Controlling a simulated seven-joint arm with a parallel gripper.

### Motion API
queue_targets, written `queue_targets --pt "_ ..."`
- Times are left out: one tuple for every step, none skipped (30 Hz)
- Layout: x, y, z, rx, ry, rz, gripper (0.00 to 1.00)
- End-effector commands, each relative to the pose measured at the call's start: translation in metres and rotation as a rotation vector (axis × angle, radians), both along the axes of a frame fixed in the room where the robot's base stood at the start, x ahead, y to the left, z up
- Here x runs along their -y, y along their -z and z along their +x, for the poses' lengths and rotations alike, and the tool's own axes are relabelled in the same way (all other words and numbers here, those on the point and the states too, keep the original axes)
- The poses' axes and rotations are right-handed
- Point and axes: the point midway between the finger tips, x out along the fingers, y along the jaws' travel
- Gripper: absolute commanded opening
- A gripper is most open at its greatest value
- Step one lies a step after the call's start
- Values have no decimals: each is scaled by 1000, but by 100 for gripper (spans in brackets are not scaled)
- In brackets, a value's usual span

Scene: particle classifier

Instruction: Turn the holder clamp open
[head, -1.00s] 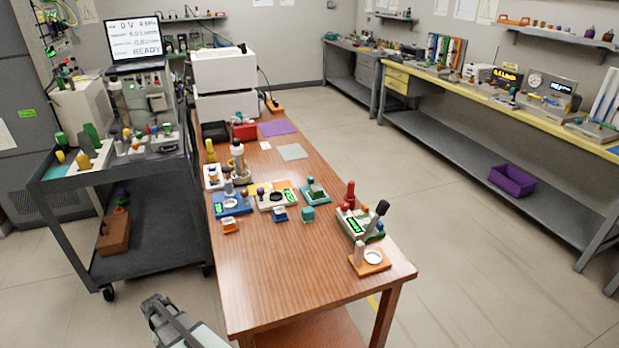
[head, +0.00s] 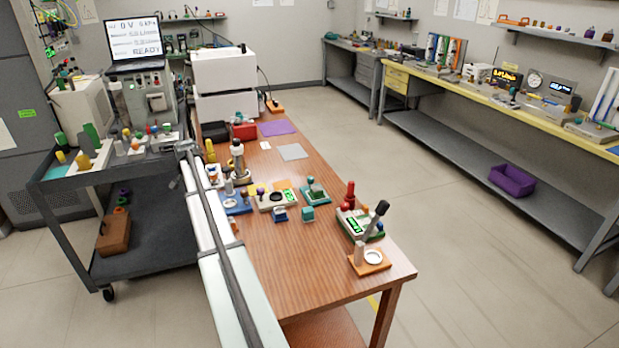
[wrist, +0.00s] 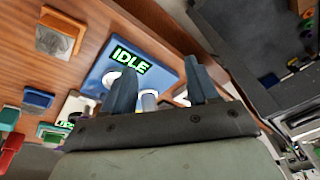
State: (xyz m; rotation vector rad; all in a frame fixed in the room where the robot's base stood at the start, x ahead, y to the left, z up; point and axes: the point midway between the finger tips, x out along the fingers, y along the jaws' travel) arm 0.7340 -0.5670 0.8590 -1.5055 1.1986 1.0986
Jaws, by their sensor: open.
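I cannot tell for sure which part is the holder clamp. A blue instrument (wrist: 165,52) with a green IDLE display (wrist: 130,60) fills the upper middle of the wrist view. It also shows in the head view (head: 238,208), partly behind my arm. My gripper (wrist: 161,78) is open, its two blue-grey fingers spread in front of this instrument. A pale cylindrical part (wrist: 149,102) shows between the fingers, and I see no grip on it. In the head view my arm lies along the table's left side, and the fingers cannot be made out there.
An orange block (wrist: 60,32) and a small blue box (wrist: 38,97) lie nearby. A lever device (head: 368,220) stands at the table's right.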

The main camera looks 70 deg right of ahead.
Motion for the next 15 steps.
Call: queue_targets --pt "47 -28 -1 2 52 -39 59" --pt "71 -43 -7 -2 85 -65 59" --pt "100 -57 -19 -12 128 -93 59" --pt "119 -67 -29 -20 162 -111 59" --pt "136 -74 -41 -29 194 -125 59" --pt "157 -79 -58 -41 243 -137 59" --pt "171 -82 -72 -50 279 -144 59" --pt "183 -84 -87 -59 318 -147 59" --pt "198 -84 -108 -72 372 -150 59" --pt "209 -83 -123 -80 410 -149 59" --pt "219 -83 -138 -88 448 -149 59" --pt "231 -82 -158 -100 500 -149 59" --pt "239 -82 -172 -108 534 -148 59" --pt "247 -82 -185 -115 569 -149 59" --pt "256 -81 -201 -124 610 -150 59"
